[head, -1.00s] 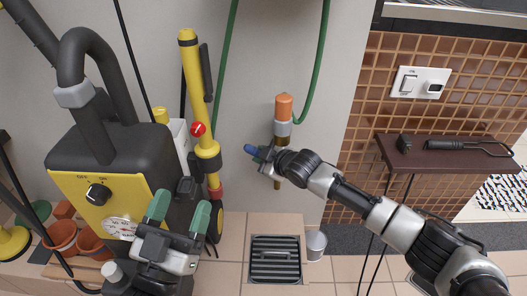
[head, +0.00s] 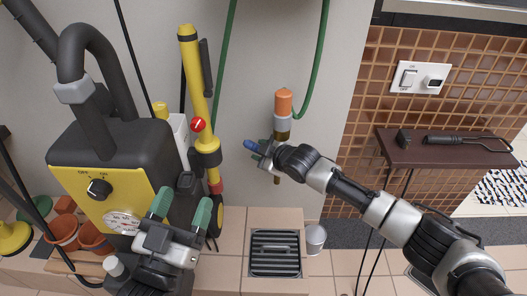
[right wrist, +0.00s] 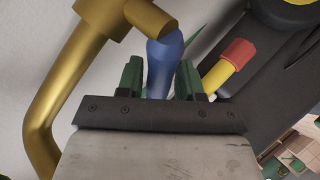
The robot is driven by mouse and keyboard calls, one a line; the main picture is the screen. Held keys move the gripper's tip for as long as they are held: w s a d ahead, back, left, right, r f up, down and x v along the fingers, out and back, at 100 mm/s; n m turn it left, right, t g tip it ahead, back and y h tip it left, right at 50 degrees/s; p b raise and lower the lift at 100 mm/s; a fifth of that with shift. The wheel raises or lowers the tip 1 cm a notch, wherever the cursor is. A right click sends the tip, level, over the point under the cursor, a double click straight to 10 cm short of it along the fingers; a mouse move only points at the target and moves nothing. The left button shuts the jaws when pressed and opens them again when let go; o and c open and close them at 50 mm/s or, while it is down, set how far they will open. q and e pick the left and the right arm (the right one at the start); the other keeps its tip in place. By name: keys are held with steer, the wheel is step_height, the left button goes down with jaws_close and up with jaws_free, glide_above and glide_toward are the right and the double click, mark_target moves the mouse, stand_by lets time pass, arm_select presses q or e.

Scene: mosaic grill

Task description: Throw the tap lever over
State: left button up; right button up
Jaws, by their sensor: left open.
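The blue tap lever (head: 250,146) shows in the head view in front of the wall pipe. In the right wrist view the blue lever (right wrist: 165,65) sticks out from a brass tap fitting (right wrist: 152,15). My right gripper (head: 262,151) reaches the lever from the right. In the right wrist view its green fingers (right wrist: 160,80) stand on either side of the lever, with a narrow gap visible. My left gripper (head: 181,209) is open and empty, low in the head view in front of the yellow and black machine.
A floor drain (head: 275,233) and a grey cup (head: 315,238) lie below. The yellow and black machine (head: 150,175) stands left. A brown shelf (head: 440,157) juts out at right.

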steer(key=shift+d+r, duration=0.1)
steer(key=shift+s+d, duration=0.1)
steer(key=shift+s, duration=0.1)
arm_select(q)
steer(key=s+a+f+g+y+p, duration=0.1)
steer(key=f+g+p, duration=0.1)
steer(key=f+g, duration=0.3)
steer(key=s+a+f+g+y+p, duration=0.2)
steer(key=f+g, duration=0.3)
steer(key=f, duration=0.1)
steer(key=shift+s+f+g, duration=0.2)
steer(key=shift+s+g, duration=0.05)
steer(key=shift+g, duration=0.15)
arm_select(e)
steer(key=v, duration=1)
steer(key=shift+s+r, duration=0.1)
